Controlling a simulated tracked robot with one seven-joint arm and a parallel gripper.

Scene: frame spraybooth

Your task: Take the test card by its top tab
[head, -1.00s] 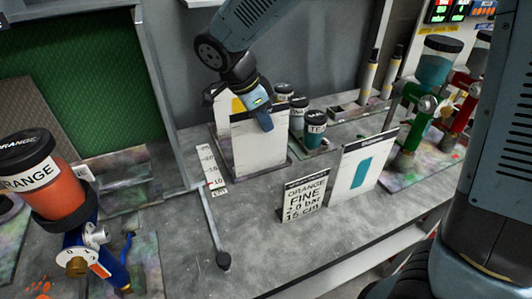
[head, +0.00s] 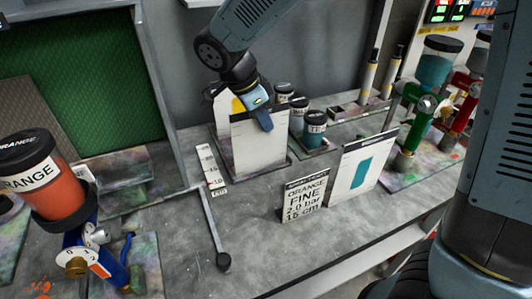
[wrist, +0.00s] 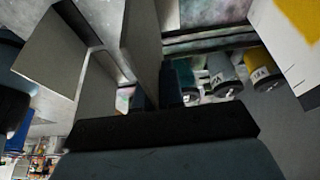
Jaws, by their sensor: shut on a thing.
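The test card is a plain white panel (head: 258,148) standing upright in the rack at the back middle of the bench in the head view. My gripper (head: 264,118) points down at its top edge and is shut on it. The fingers cover the tab, so the tab itself is hidden. In the wrist view the card shows as a grey panel seen nearly edge-on (wrist: 143,40), running away from the jaws (wrist: 150,100).
Another card with a yellow patch (head: 237,104) stands close behind. Paint cups (head: 315,125) stand right of the rack. A teal-marked card (head: 360,172) and an ORANGE FINE sign (head: 305,198) stand in front right. A scale strip (head: 211,168) lies left.

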